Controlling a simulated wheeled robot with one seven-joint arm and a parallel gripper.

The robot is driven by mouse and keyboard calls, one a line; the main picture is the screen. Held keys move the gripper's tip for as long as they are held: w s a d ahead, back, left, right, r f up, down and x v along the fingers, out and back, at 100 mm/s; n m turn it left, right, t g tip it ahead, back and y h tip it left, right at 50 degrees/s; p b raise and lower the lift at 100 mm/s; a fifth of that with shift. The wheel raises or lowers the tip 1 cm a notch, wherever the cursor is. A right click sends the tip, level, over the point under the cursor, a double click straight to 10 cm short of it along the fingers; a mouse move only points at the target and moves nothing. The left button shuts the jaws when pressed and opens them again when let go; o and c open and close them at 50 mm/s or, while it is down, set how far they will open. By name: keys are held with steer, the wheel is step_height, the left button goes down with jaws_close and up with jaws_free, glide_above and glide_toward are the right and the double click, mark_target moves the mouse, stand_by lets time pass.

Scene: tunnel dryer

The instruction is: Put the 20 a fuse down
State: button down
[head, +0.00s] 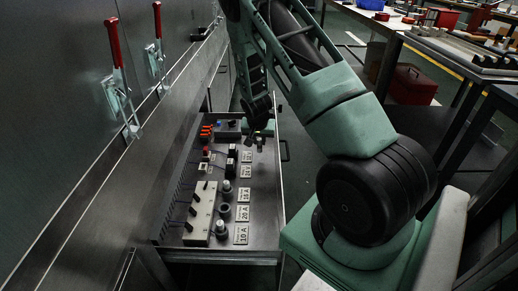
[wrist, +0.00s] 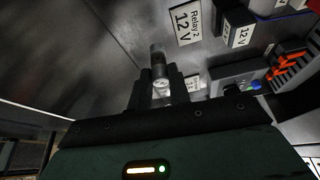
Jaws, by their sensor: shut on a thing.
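My gripper (wrist: 160,95) is shut on a small grey cylinder with a pale end, the fuse (wrist: 158,65); its rating cannot be read. In the head view my gripper (head: 257,139) is over the far right part of an open drawer (head: 260,246), and the fuse is too small and dark there to make out clearly. The 20 A label (head: 243,213) lies in the nearer half of the drawer. Beside it is a dark round holder (head: 225,210) with no pale top showing. Pale-topped fuses stand beside the 16 A label (head: 244,196) and the 10 A label (head: 241,234).
Relays (head: 232,153) with labels and a block of orange connectors (head: 205,132) stand in the drawer's far half. A pale switch block (head: 200,213) is at the near left. Red-handled levers (head: 114,43) stick out from the cabinet on the left. A workbench (head: 470,65) stands at right.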

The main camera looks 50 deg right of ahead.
mark_target(259, 145)
steer(key=shift+f+b, duration=0.3)
steer(key=shift+f, duration=1.2)
steer(key=shift+f, duration=0.1)
steer(key=c, duration=1.3)
jaws_free()
